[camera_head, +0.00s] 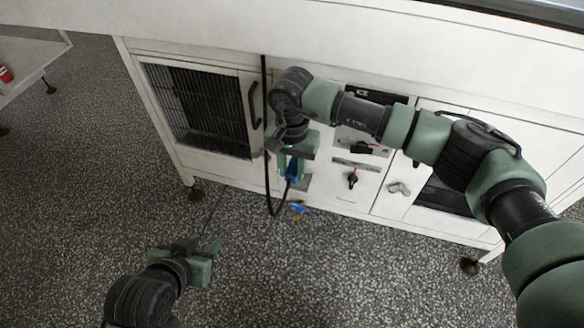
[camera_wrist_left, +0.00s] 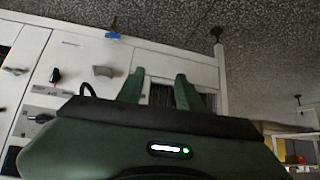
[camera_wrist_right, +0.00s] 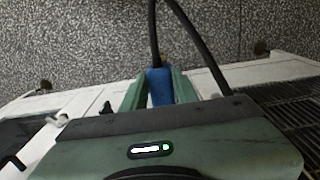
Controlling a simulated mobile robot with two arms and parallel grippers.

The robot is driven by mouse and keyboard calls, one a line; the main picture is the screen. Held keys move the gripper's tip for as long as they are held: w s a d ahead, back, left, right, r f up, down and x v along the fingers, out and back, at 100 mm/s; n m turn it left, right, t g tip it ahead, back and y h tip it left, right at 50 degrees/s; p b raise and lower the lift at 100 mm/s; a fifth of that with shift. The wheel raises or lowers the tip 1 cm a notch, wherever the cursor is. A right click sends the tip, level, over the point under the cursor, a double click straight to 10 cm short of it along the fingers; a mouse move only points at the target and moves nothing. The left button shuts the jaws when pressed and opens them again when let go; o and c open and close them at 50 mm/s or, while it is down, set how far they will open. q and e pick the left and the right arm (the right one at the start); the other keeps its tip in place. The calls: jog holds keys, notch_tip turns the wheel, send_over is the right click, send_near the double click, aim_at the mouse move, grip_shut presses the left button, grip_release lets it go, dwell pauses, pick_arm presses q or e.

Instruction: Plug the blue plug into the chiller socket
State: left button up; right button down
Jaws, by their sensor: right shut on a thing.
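The blue plug (camera_head: 292,170) is between the fingers of my right gripper (camera_head: 294,178), close in front of the white cabinet. In the right wrist view the plug (camera_wrist_right: 160,88) sits between the two green fingers, with a black cable leaving its far end. That cable (camera_head: 264,110) hangs down the cabinet front and loops up to the plug. I cannot make out the chiller socket; my right gripper and arm cover part of the panel. My left gripper (camera_head: 208,248) is empty above the floor, its fingers (camera_wrist_left: 160,92) apart.
The cabinet front has a dark grille door (camera_head: 205,110) with a black handle, a black rotary knob (camera_head: 352,178) and a grey latch (camera_head: 398,188). A small blue-and-yellow thing (camera_head: 298,207) shows low near the cabinet's bottom edge. The speckled floor in front is clear.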

pick_arm(q)
jog(key=shift+w, duration=0.1)
jog(key=shift+w+d+r+t, duration=0.3)
jog(key=shift+w+r+t, duration=0.4)
jog(key=shift+w+r, duration=0.25)
jog(key=shift+f, duration=0.2)
pick_arm(e)
jog(key=shift+w, duration=0.1)
pick_arm(q)
jog(key=shift+d+r+h+b, duration=0.1)
jog(key=shift+h+b, duration=0.2)
jog(key=shift+w+d+r+t, duration=0.1)
jog(key=shift+w+r+t, duration=0.1)
jog(key=shift+w+t, duration=0.1)
pick_arm(e)
jog(key=shift+w, duration=0.15)
jog(key=shift+w+d+b, duration=0.25)
jog(key=shift+w+b, duration=0.25)
jog(key=shift+w, duration=0.1)
pick_arm(q)
jog(key=w+d+r+t+h, duration=0.1)
jog(key=w+r+t, duration=0.2)
jog(key=r, duration=0.2)
jog(key=shift+w+d, duration=0.3)
jog(key=shift+w, duration=0.1)
pick_arm(e)
jog(key=shift+w+d, duration=0.1)
jog(key=shift+w, duration=0.1)
dwell(0.5)
